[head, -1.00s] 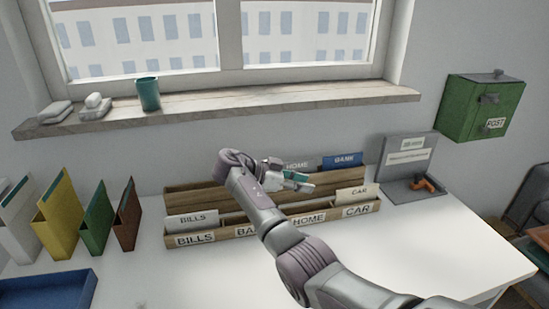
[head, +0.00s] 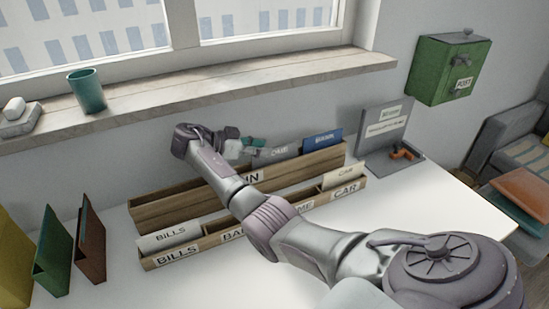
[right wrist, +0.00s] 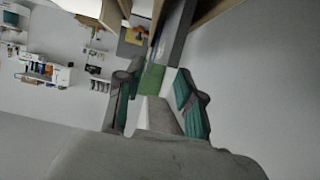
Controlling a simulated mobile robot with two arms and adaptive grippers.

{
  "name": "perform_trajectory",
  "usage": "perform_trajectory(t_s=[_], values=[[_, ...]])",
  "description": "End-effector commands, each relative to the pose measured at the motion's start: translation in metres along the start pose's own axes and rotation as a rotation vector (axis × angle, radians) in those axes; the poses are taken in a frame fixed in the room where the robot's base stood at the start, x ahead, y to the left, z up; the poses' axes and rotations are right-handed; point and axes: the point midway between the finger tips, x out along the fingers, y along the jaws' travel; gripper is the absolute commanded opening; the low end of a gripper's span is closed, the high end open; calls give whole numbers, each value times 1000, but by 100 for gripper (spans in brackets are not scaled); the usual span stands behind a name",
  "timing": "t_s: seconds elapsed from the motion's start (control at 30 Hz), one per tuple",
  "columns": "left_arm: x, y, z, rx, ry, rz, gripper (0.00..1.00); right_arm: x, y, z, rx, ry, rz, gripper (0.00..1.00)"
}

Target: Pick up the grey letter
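A grey letter (head: 281,153) with partly readable dark print stands in the back row of the wooden organizer (head: 160,216), left of a blue letter (head: 322,142). My right gripper (head: 258,144) is just left of the grey letter's upper edge. In the right wrist view, its teal-padded fingers (right wrist: 158,98) are spread apart. A grey flat piece (right wrist: 178,38), likely the letter, lies beyond them, with a green patch (right wrist: 152,78) near the gap. Whether the fingers touch the letter is unclear. My left gripper is out of view.
A green cup (head: 86,91) stands on the sill. A green post box (head: 447,70) hangs at right. Bare desk (head: 430,200) lies right of the organizer.

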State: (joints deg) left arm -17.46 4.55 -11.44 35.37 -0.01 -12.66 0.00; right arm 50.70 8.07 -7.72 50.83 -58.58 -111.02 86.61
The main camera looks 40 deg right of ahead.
Motion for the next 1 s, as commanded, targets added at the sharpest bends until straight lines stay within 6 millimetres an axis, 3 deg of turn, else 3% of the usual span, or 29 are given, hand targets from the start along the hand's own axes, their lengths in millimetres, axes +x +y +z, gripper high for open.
perform_trajectory(t_s=[0.23, 0.47, 0.5, 0.73, 1.0], values=[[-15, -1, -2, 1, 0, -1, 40, 37, 1, 0, -1, 3, 4, 38], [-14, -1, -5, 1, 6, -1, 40, 41, 1, 2, 0, 1, 1, 38], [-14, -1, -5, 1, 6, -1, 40, 41, 1, 2, 0, 1, 1, 36], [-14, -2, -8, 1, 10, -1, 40, 41, 1, 2, 0, 1, 2, 0], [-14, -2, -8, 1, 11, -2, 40, 41, 1, 2, 0, 1, 2, 0]])
